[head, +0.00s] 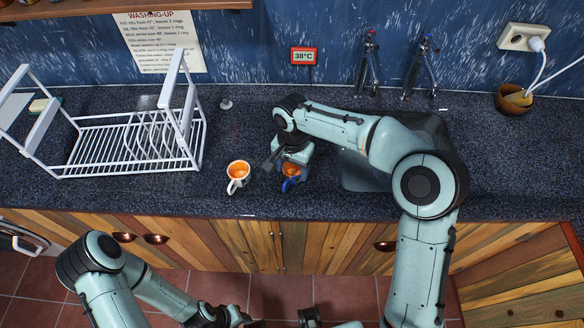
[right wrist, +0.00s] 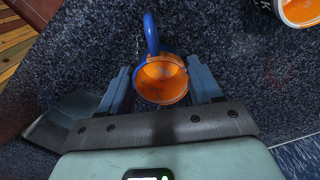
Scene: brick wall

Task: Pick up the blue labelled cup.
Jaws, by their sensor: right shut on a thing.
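The blue cup (head: 290,172) stands on the dark speckled counter, with an orange inside and a blue handle toward the counter's front edge. My right gripper (head: 287,165) reaches down over it from behind and is shut on it. In the right wrist view the cup (right wrist: 162,80) sits between the two fingers of the gripper (right wrist: 162,85), its handle pointing away from the palm. Its label is not visible. My left gripper (head: 228,318) is low in the head view, in front of the counter; its fingers are not clear.
A white cup with an orange inside (head: 238,172) stands just left of the blue cup. A white dish rack (head: 130,165) fills the counter's left side. Two taps (head: 369,65) and a sink (head: 365,180) lie to the right. A brown bowl (head: 513,100) is at the far right.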

